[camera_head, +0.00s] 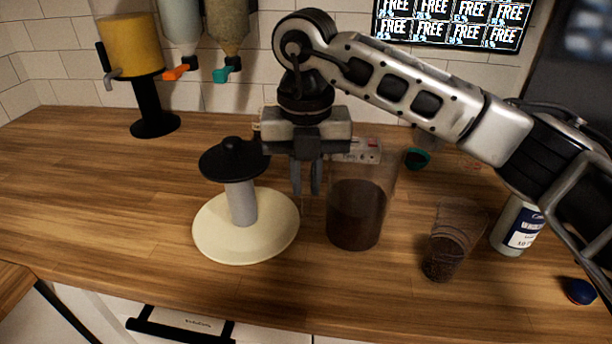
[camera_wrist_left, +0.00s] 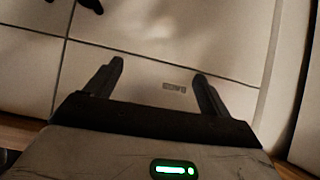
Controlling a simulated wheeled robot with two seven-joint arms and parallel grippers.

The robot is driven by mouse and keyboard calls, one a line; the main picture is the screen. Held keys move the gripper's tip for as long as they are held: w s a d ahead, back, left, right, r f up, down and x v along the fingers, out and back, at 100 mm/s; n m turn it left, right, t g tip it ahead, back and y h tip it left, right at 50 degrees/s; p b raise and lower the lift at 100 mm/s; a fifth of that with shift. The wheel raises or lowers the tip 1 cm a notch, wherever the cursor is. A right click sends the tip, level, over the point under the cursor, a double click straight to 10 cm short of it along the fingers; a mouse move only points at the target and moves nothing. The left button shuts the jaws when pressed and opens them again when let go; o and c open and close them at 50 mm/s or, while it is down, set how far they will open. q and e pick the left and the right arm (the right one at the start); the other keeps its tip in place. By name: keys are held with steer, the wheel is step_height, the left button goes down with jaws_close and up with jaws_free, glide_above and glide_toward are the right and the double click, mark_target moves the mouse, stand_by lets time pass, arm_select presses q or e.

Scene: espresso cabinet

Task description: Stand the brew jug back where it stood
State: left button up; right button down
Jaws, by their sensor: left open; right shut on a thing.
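The brew jug (camera_head: 357,212) is clear-walled and upright, with dark brown contents in its lower part. It is at the middle of the wooden counter (camera_head: 80,190); I cannot tell whether its base touches the wood. My right gripper (camera_head: 306,190) points down at the jug's left side and is shut on it; the exact spot of the grip is hard to see. My left gripper (camera_wrist_left: 158,72) shows in the left wrist view, open and empty, in front of pale cabinet fronts (camera_wrist_left: 140,80).
A cream round base with a grey post and black top (camera_head: 238,190) stands close left of the jug. A clear tumbler (camera_head: 450,240) and a white labelled bottle (camera_head: 517,225) stand to the right. A yellow dispenser (camera_head: 133,48) stands at the back left. The left counter is clear.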

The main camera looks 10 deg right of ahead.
steer(key=shift+f, duration=0.25)
steer(key=shift+f, duration=0.15)
steer(key=c, duration=1.4)
jaws_free()
step_height(320, 180, up, 12)
steer(key=shift+r, duration=0.2)
steer(key=shift+s, duration=0.1)
